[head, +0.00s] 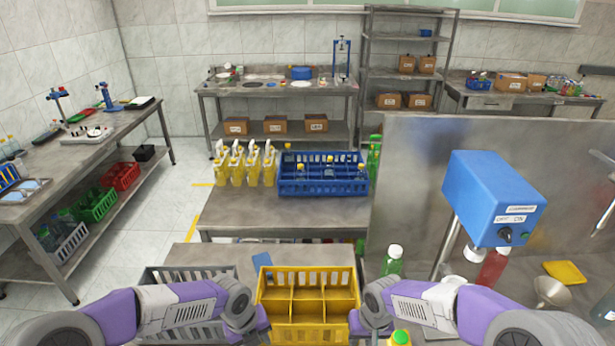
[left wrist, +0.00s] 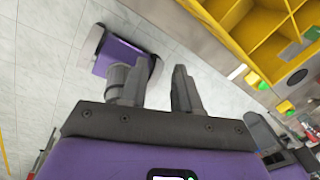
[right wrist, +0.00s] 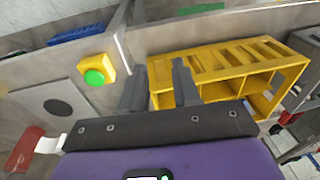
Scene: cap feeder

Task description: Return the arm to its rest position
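My right gripper (head: 356,322) is low in the head view, just right of the yellow crate (head: 308,309). In the right wrist view its two dark fingers (right wrist: 158,88) stand apart with nothing between them, and the yellow crate shows behind them. My left gripper (head: 263,322) is just left of the crate in the head view. In the left wrist view its fingers (left wrist: 166,88) are apart and empty, over the tiled floor. The crate's compartments that I can see are empty.
A grey crate (head: 190,272) is partly behind my left arm. A blue crate (head: 322,187) with bottles stands farther back beside yellow-and-white bottles (head: 240,168). A blue machine (head: 492,198) with a red bottle (head: 491,267) is at right. A green bottle (head: 391,262) stands near my right arm.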

